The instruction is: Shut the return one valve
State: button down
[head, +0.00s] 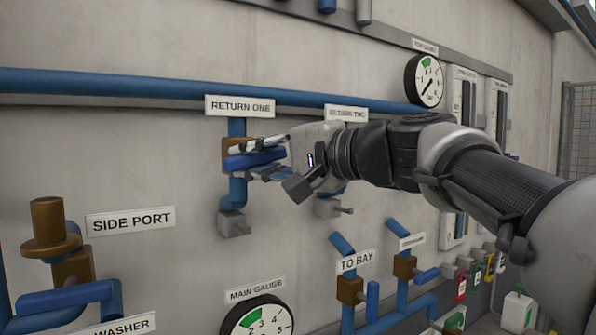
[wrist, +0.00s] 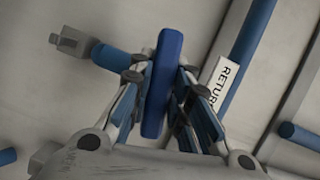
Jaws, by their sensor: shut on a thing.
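The return one valve has a brown body (head: 229,148) on a short vertical blue pipe, below the "RETURN ONE" sign (head: 240,106) in the head view. Its blue lever handle (head: 250,160) lies roughly level, across the pipe. My gripper (head: 258,159) reaches in from the right and is shut on the handle, one finger above and one below. In the wrist view the blue handle (wrist: 162,85) stands between the two fingers of my gripper (wrist: 161,76). The fingers hide part of the valve body.
A "RETURN TWO" sign (head: 346,114) is partly behind my arm, its valve mostly hidden. A long blue pipe (head: 180,85) runs along the wall above. The side port valve (head: 72,268) is at lower left; the "TO BAY" valve (head: 350,289) and main gauge (head: 258,320) are below.

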jog(key=shift+m+y+b, duration=0.3)
jog(key=shift+m+b, duration=0.3)
jog(key=shift+m, duration=0.3)
jog(key=c, duration=1.5)
grip_release()
jog(key=shift+d, duration=0.1)
jog(key=v, duration=1.2)
jog(key=shift+f, duration=0.15)
